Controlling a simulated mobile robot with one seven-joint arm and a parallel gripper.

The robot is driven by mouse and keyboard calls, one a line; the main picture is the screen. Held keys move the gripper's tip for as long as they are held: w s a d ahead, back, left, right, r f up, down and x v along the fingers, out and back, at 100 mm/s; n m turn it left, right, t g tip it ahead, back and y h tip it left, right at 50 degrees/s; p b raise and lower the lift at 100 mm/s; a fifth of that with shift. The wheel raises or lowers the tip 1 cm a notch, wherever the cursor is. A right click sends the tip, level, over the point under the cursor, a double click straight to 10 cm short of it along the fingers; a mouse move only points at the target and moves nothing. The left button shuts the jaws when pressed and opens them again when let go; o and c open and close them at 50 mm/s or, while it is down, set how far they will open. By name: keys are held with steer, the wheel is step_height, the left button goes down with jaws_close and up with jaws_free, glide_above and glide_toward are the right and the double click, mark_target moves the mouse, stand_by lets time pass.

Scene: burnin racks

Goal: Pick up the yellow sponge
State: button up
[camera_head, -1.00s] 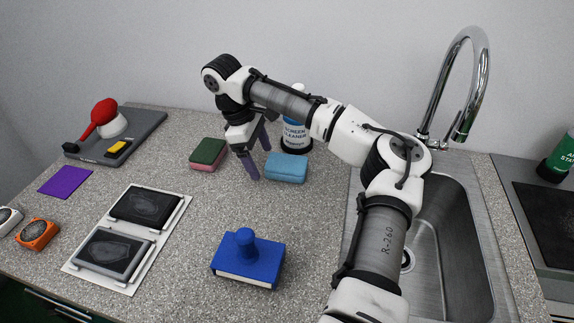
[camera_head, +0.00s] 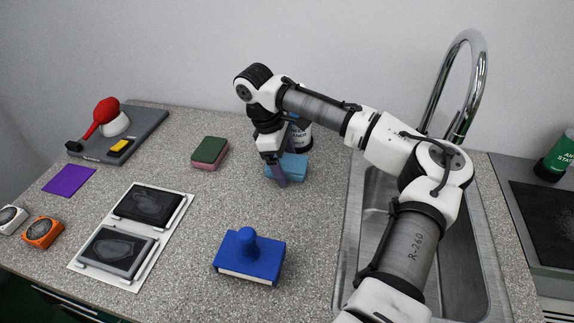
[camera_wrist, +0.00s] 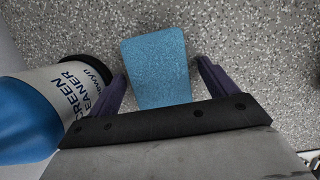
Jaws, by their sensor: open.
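I see no clearly yellow sponge. A blue sponge (camera_head: 291,167) lies on the counter near the bottle, left of the sink; it also shows in the wrist view (camera_wrist: 157,68). A green-topped, pink-bottomed sponge (camera_head: 210,153) lies further left. A small yellow piece (camera_head: 119,147) with dark ends sits on a grey board; I cannot tell what it is. My gripper (camera_head: 284,172) is open above the blue sponge. In the wrist view its purple fingers (camera_wrist: 160,78) stand on either side of the blue sponge, with nothing held.
A screen cleaner bottle (camera_head: 304,136) stands close behind my gripper. The grey board (camera_head: 150,122) carries a red-handled brush. A blue stamp-like block (camera_head: 249,257) lies at the front. The sink (camera_head: 365,200) is at right.

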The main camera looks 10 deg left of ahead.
steer(key=shift+f, duration=0.1)
steer(key=shift+c, duration=0.3)
steer(key=c, duration=1.1)
